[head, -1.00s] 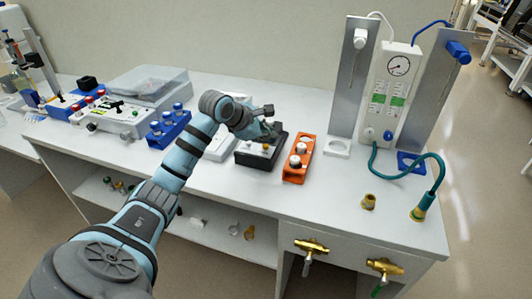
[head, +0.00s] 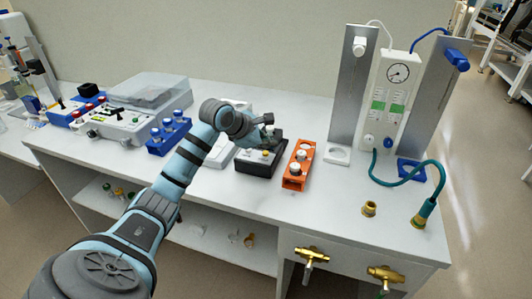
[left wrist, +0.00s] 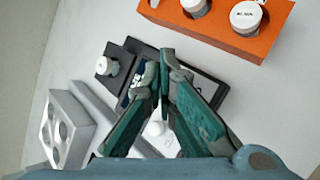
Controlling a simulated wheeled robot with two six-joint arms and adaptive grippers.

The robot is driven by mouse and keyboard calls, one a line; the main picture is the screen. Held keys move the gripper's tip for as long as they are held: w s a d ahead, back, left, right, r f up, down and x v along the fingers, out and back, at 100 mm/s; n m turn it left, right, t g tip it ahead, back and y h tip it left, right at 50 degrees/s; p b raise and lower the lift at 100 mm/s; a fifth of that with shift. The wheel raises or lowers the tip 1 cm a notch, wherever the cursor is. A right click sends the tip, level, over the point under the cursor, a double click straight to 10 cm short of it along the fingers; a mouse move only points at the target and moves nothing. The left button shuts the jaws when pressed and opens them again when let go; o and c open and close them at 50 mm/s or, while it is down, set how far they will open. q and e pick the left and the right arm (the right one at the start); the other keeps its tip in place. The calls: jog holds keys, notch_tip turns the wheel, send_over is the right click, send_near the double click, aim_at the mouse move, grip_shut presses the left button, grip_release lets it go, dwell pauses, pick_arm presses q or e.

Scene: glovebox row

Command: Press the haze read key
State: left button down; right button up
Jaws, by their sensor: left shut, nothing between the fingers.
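A small black box instrument (head: 258,165) with small light and yellow keys on its top stands on the bench in the head view. I cannot read which key is the haze read key. My left gripper (head: 272,134) is over the back part of the box, shut and empty. In the left wrist view the closed fingertips (left wrist: 166,54) are in front of the black box (left wrist: 127,55) and hide part of its top. Contact with the box cannot be told. My right gripper is not in view.
An orange rack (head: 288,182) with white-capped vials stands close to the right of the box. A blue rack (head: 156,149) is to the left. Tall metal plates and a gauge panel (head: 396,92) stand at the right rear. The bench front (head: 230,190) is clear.

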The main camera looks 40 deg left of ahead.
aim_at(267, 154)
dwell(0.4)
pick_arm(q)
jog(key=shift+f+b, duration=0.3)
jog(key=shift+f, duration=0.15)
jog(key=shift+f, duration=0.4)
dwell(0.4)
jog(key=shift+r, duration=0.1)
jog(key=shift+r+p, duration=0.45)
jog(key=shift+r, duration=0.3)
jog(key=shift+r, duration=0.1)
notch_tip(267, 154, up, 5)
jog(key=p, duration=0.4)
dwell(0.4)
